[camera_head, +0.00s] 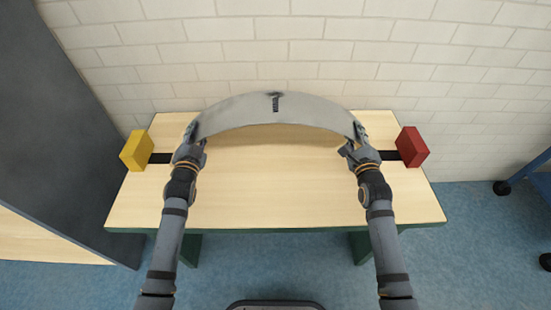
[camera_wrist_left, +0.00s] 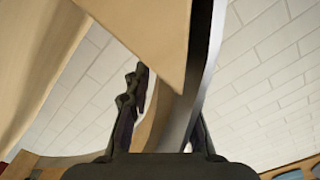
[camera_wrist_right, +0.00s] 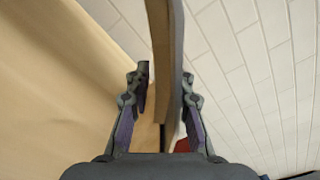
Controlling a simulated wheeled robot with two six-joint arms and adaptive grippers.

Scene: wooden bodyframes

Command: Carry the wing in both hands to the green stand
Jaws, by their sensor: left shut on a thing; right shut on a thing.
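The wing (camera_head: 240,110) is a curved grey panel with a dark mark near its middle, held above the far part of a wood-topped table with green edges and legs (camera_head: 275,205). My left gripper (camera_head: 192,135) is shut on the wing's left end. In the left wrist view the wing (camera_wrist_left: 200,70) passes between the fingers. My right gripper (camera_head: 355,147) is shut on the wing's right end; in the right wrist view the wing's edge (camera_wrist_right: 177,60) stands between the fingers. I cannot tell whether the wing touches the tabletop. No other green stand shows.
A yellow block (camera_head: 137,151) sticks out at the table's left side and a red block (camera_head: 412,147) at its right, each on a dark bar. A white brick wall (camera_head: 300,50) stands behind. A tall dark panel (camera_head: 60,130) stands at the left. The near tabletop is clear.

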